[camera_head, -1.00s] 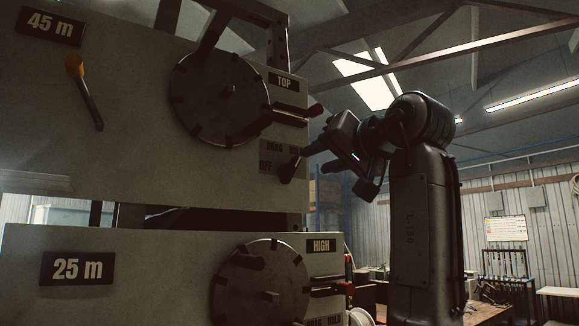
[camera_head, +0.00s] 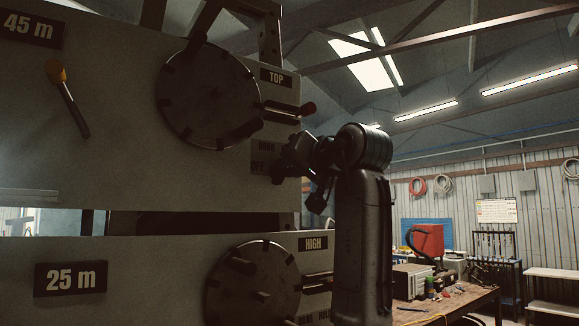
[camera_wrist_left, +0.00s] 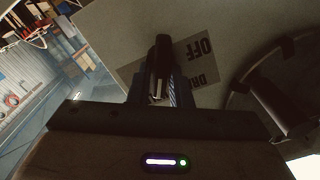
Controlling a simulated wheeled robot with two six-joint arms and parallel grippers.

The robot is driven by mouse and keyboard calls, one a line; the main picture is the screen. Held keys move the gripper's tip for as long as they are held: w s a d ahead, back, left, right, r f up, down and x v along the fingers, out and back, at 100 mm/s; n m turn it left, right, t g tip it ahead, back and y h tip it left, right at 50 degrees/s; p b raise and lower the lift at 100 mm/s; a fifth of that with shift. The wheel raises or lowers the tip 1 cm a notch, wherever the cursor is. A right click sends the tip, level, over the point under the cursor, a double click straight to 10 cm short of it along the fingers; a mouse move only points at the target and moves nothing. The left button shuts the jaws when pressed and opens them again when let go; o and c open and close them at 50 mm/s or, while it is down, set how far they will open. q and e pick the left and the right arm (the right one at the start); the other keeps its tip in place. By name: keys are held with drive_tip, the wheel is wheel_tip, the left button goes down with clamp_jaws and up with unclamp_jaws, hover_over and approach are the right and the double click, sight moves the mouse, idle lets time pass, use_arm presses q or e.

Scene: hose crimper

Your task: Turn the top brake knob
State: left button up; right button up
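The top brake knob (camera_head: 278,180) is a small dark lever at the right edge of the upper panel, beside a grey DRAG/OFF label (camera_head: 266,147). My left gripper (camera_head: 290,163) is right at it and covers part of it. In the left wrist view the dark knob (camera_wrist_left: 161,62) stands upright between the two fingers of my left gripper (camera_wrist_left: 157,92), with the label (camera_wrist_left: 198,53) upside down behind it. The fingers are apart, one on each side of the knob; firm contact does not show. My right gripper is not in view.
A cluttered workbench (camera_head: 470,297) stands at the right.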

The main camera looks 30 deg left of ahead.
use_arm(q)
drive_tip(key=shift+a, duration=0.1)
clamp_jaws()
drive_tip(key=n+b, duration=0.1)
drive_tip(key=n, duration=0.7)
drive_tip(key=n+b, duration=0.1)
drive_tip(key=n, duration=0.2)
drive_tip(key=shift+s+a+n+b, duration=0.1)
drive_tip(key=shift+s+n+b, duration=0.15)
drive_tip(key=shift+n+b, duration=0.15)
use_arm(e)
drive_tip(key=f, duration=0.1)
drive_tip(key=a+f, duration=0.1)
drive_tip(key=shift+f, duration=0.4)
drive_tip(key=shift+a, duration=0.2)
use_arm(q)
drive_tip(key=shift+o, duration=2.3)
unclamp_jaws()
drive_tip(key=shift+w+a, duration=0.1)
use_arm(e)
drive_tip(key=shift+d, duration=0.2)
